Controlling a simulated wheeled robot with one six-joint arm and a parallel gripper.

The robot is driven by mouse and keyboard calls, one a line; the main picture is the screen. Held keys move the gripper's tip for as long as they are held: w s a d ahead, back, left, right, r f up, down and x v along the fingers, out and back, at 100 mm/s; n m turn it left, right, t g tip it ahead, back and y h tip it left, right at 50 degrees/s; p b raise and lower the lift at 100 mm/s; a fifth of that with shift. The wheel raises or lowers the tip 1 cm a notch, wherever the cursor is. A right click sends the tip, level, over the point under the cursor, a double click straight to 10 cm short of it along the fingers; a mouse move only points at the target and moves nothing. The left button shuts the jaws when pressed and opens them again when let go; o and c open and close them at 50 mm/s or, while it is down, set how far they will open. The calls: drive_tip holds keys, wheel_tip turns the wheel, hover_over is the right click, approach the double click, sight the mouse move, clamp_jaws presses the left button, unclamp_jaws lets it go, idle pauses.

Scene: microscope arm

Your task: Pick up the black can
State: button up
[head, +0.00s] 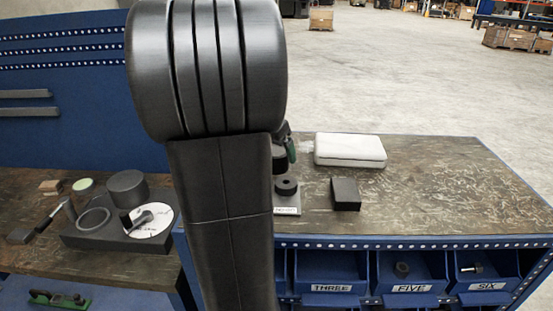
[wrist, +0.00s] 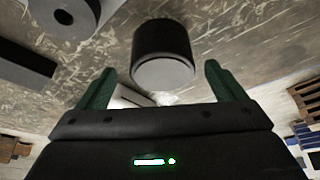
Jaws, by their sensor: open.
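The black can (wrist: 162,52) is a dark cylinder with a paler grey end face, in the upper middle of the wrist view. My gripper (wrist: 158,75) is open, with its green fingers spread to the left and right of the can's near end. The can looks untouched, with a gap on each side. A dark round shape beside that finger seems to be part of the can (head: 279,161).
A white case (head: 350,149) lies on the worn workbench (head: 440,185). A black block (head: 346,194) and a labelled plate (head: 288,209) with a dark ring piece (head: 287,186) stand in front. The bench's right side is clear. Blue bins (head: 410,266) sit below its front edge.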

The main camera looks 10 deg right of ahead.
drive_tip(key=x, duration=0.3)
drive_tip(key=shift+w+f, duration=0.15)
drive_tip(key=shift+c, duration=0.4)
drive_tip(key=c, duration=1.2)
drive_tip(key=shift+o, duration=0.2)
